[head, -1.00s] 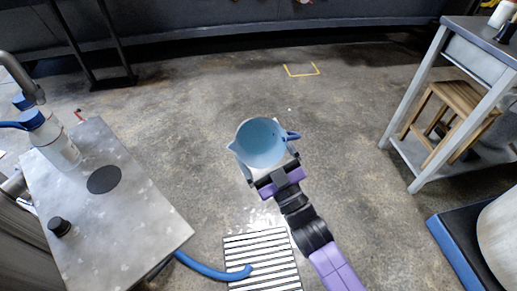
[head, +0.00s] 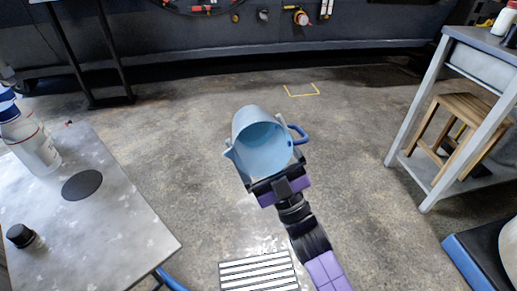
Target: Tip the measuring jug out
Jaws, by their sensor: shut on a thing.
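The measuring jug (head: 264,143) is light blue with a darker blue handle at its right and a spout at its left. It is tilted, with its open mouth facing me, and I see no contents in it. My gripper (head: 276,178) is shut on the jug and holds it up above the floor, beyond the drain grate. The jug hides most of the fingers.
A slatted drain grate (head: 258,272) lies in the floor with wet patches near it. A metal table (head: 120,215) at left bears a bottle (head: 30,140), a black disc (head: 82,185) and a black cap (head: 21,236). A workbench (head: 425,125) with a wooden stool (head: 463,125) stands right.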

